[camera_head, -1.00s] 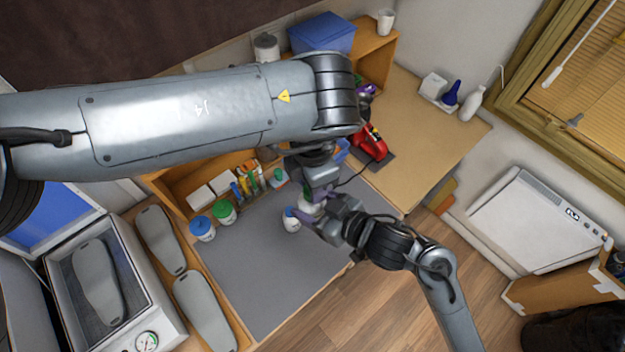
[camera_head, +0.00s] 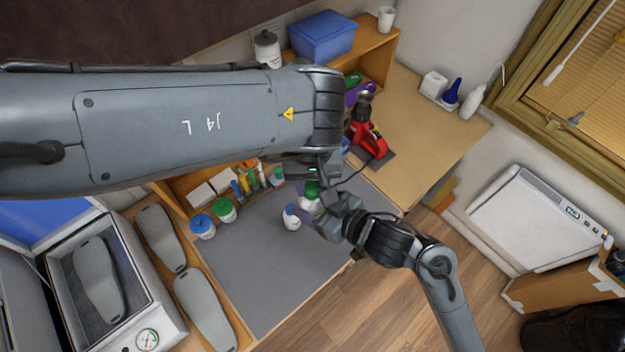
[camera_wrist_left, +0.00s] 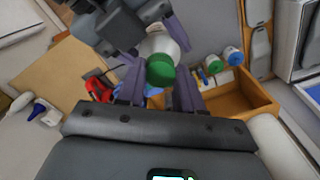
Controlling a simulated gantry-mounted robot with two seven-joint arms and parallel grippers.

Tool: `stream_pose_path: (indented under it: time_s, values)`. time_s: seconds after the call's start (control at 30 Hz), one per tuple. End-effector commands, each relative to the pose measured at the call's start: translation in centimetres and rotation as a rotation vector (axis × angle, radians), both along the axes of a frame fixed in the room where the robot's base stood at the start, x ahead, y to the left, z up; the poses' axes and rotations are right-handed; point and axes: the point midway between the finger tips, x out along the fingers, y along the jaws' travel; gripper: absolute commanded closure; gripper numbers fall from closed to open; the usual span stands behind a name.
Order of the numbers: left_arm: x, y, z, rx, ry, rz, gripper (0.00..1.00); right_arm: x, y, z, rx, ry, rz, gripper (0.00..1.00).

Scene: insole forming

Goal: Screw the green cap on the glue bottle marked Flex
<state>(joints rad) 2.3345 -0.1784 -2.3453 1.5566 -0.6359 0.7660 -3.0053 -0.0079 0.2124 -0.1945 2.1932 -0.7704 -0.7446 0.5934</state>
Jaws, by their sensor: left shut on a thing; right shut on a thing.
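A white glue bottle (camera_head: 306,204) is held upright over the grey mat by my right gripper (camera_head: 322,222), which is shut on its body. The green cap (camera_head: 312,188) is at the bottle's top, under my left gripper (camera_head: 314,178). In the left wrist view the green cap (camera_wrist_left: 160,72) sits between the fingers of my left gripper (camera_wrist_left: 158,88), with the white bottle (camera_wrist_left: 160,42) directly beyond it. My left gripper is shut on the cap. I cannot read the Flex mark or tell how far the cap is threaded.
A blue-capped white bottle (camera_head: 291,218) stands close beside the held one. Another blue-capped bottle (camera_head: 202,228) and a green-capped bottle (camera_head: 225,211) stand at the mat's left edge. A red tool (camera_head: 368,140) stands at the back right. The front of the grey mat (camera_head: 262,290) is clear.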

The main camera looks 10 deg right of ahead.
Motion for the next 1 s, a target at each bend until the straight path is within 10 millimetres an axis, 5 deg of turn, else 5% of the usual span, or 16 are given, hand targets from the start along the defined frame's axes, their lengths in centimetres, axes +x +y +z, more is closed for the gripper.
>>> stream_pose_path:
  time_s: [0.17, 0.2, 0.33, 0.7, 1.0]
  values:
    - [-0.1, 0.0, 0.0, -0.001, 0.002, 0.001, 0.92, 0.0, -0.1, 0.0, 0.000, 0.000, -0.002, 1.00]
    - [-0.1, 0.0, 0.0, -0.001, 0.002, 0.002, 0.60, 0.0, -0.1, 0.0, 0.000, 0.000, -0.002, 1.00]
    - [-0.1, 0.0, 0.0, 0.000, 0.001, 0.003, 0.40, 0.0, 0.0, 0.0, 0.000, 0.000, -0.001, 1.00]
    - [0.0, 0.0, 0.3, 0.000, -0.001, 0.005, 0.39, 0.0, 0.0, 0.1, 0.000, -0.001, -0.001, 1.00]
    - [0.1, 0.0, 3.3, -0.001, -0.003, 0.006, 0.39, 0.0, 0.0, 0.1, 0.001, -0.002, -0.001, 1.00]
